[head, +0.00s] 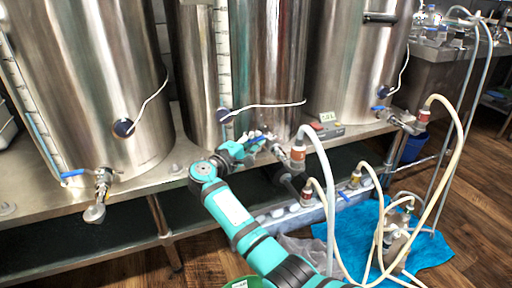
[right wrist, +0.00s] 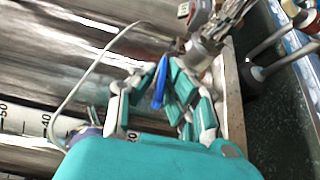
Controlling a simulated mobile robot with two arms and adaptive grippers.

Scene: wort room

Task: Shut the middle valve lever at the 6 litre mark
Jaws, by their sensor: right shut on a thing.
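The middle steel tank (head: 260,60) has a valve low on its front, largely hidden by my right gripper (head: 262,140). In the right wrist view the gripper (right wrist: 160,98) has its fingers closed around the blue valve lever (right wrist: 159,84), which shows between the pads. The tank's level scale (head: 223,60) runs up its left side; its marks are too small to read in the head view. In the right wrist view the scale (right wrist: 28,124) shows numbers such as 50 and 40; I cannot make out the liquid level. My left gripper is out of view.
The left tank's blue-handled valve (head: 103,180) and the right tank's valve (head: 400,120) are at either side. Pale hoses (head: 325,165) hang just right of my right gripper. A small display box (head: 326,128) sits on the steel bench. A blue cloth (head: 430,250) lies on the floor.

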